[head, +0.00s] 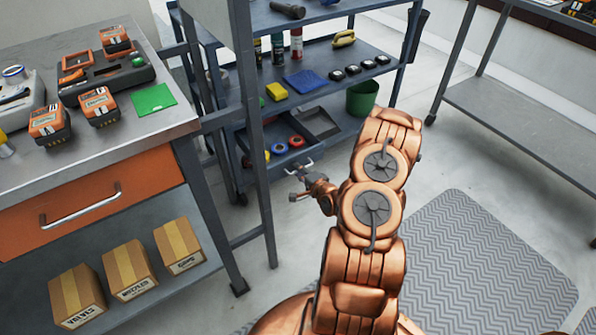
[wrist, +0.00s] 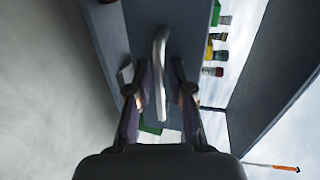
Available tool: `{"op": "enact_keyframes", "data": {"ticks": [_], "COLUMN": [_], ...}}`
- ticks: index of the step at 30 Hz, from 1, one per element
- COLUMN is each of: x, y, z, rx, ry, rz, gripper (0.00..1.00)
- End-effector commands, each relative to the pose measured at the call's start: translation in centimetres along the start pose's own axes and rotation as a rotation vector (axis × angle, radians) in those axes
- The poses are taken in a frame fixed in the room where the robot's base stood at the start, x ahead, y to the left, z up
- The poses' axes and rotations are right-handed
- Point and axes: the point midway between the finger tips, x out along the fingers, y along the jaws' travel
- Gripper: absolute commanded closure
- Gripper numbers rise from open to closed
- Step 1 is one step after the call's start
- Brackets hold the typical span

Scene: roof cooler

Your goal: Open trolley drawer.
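The trolley (head: 330,135) is dark blue-grey and stands behind my gripper in the head view. Its low front panel (wrist: 190,25) fills the middle of the wrist view, with a pale bar handle (wrist: 160,75) on it. My gripper (head: 299,183) is close to the trolley's lower front in the head view. In the wrist view its two fingers (wrist: 159,92) are apart, one on each side of the handle, with visible gaps to it. The gripper is open. Exactly how deep the handle sits between the fingertips is hard to tell.
A workbench (head: 178,118) with an orange drawer (head: 90,200) stands at left. Its leg stands left of my gripper. Boxes (head: 128,268) are on its lower shelf. A grey table (head: 520,110) is at right. Open floor with a patterned mat (head: 480,270) lies right of my arm.

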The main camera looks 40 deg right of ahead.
Motion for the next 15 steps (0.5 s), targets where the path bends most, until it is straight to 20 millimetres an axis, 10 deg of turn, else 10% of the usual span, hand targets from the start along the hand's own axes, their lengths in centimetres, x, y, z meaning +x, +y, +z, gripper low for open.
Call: {"op": "enact_keyframes", "data": {"ticks": [15], "x": [-3.6], "y": [0.0], "z": [-0.2], "rx": [0.003], "ry": [0.004], "rz": [0.000], "gripper": [0.79]}}
